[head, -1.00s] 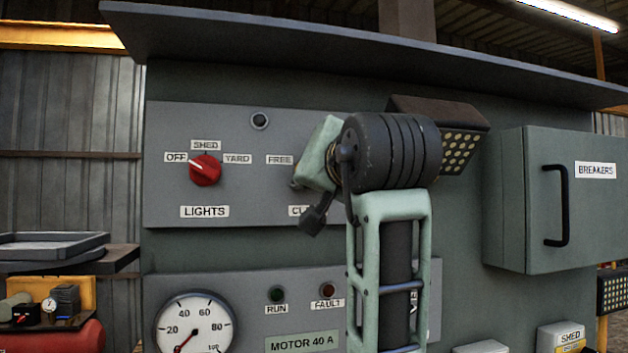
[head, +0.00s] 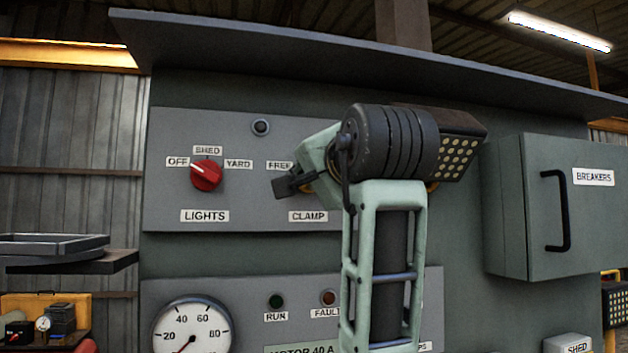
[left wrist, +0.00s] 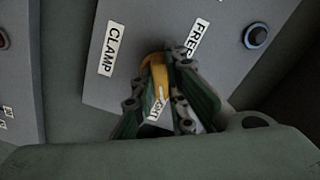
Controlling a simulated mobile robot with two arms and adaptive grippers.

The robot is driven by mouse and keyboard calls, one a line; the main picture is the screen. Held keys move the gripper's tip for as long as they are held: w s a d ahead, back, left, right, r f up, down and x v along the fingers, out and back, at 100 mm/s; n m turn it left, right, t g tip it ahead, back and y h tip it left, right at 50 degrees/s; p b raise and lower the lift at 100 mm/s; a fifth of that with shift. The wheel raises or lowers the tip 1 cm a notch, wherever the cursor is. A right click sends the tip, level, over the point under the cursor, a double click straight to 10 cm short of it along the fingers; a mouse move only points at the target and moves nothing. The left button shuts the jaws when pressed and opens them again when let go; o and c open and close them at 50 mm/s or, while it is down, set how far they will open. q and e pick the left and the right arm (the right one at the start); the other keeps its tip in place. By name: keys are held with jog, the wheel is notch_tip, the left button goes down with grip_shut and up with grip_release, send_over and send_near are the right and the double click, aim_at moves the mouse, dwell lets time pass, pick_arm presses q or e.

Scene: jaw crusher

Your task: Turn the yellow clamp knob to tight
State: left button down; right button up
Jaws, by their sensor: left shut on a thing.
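The yellow clamp knob (left wrist: 154,65) shows in the left wrist view, on a grey panel between the CLAMP label (left wrist: 109,48) and the partly covered FREE label (left wrist: 197,38). My left gripper (left wrist: 160,83) is shut on the knob, with a finger on each side of it. A third label, partly hidden and reading like TIGHT (left wrist: 156,108), shows between the fingers. The knob's exact pointing direction is hard to tell. My right gripper is in neither view.
The red LIGHTS knob (head: 206,175) sits left on the same panel. Below are a pressure gauge (head: 191,331) and RUN (head: 276,301) and FAULT lamps. The breakers box (head: 560,205) juts out at the right. A ledge (head: 380,65) overhangs the panel.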

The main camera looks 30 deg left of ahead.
pick_arm(q)
jog(key=shift+f, duration=0.1)
dwell(0.3)
jog(key=c, duration=1.8)
grip_release()
jog(key=shift+d, duration=0.1)
jog(key=shift+o, duration=0.2)
jog(key=v, duration=1.2)
jog(key=shift+w, duration=0.1)
